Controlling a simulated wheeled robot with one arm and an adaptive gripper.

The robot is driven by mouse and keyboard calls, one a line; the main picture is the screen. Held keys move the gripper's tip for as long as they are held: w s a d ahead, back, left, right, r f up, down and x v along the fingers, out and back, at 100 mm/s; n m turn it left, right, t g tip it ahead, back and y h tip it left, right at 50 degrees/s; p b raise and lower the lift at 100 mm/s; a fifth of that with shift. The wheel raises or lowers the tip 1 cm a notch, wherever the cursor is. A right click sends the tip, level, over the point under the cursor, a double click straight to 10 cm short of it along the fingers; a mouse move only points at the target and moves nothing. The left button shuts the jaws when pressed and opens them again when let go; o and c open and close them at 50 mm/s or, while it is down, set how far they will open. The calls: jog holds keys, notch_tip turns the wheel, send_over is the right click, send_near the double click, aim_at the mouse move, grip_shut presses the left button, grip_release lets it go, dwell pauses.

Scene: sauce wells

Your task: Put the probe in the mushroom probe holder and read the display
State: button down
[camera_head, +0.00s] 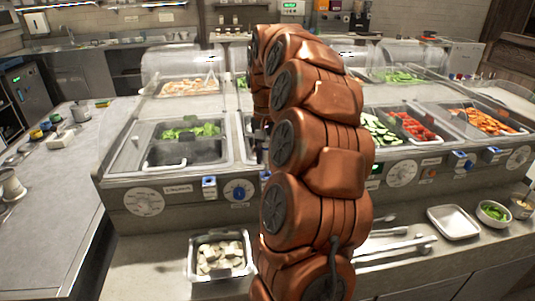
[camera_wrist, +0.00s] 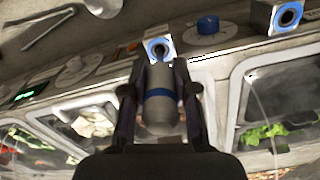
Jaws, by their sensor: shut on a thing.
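In the wrist view my gripper (camera_wrist: 160,85) is shut on the probe (camera_wrist: 159,113), a grey cylinder with a blue band. The probe's far end points at a metal holder block with a blue-ringed hole (camera_wrist: 159,48). The end is at or close to the hole; I cannot tell whether it is inside. I cannot read which food this holder is labelled for. A small green-lit display (camera_wrist: 24,96) shows on the panel to the left; its text is too small to read. A green display (camera_head: 375,169) also shows in the head view. There, my arm hides the gripper and probe.
Another holder block (camera_wrist: 286,16) and a blue knob (camera_wrist: 207,25) are on the panel nearby. Food wells with clear covers line the counter, including lettuce (camera_head: 190,131) and cucumber (camera_head: 380,133).

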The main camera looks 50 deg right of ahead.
aim_at(266, 163)
jog(key=shift+f+b, duration=1.35)
jog(key=shift+f, duration=0.75)
dwell(0.5)
jog(key=shift+r, duration=0.2)
dwell(3.1)
jog(key=shift+r+p, duration=1.1)
jog(key=shift+r, duration=2.45)
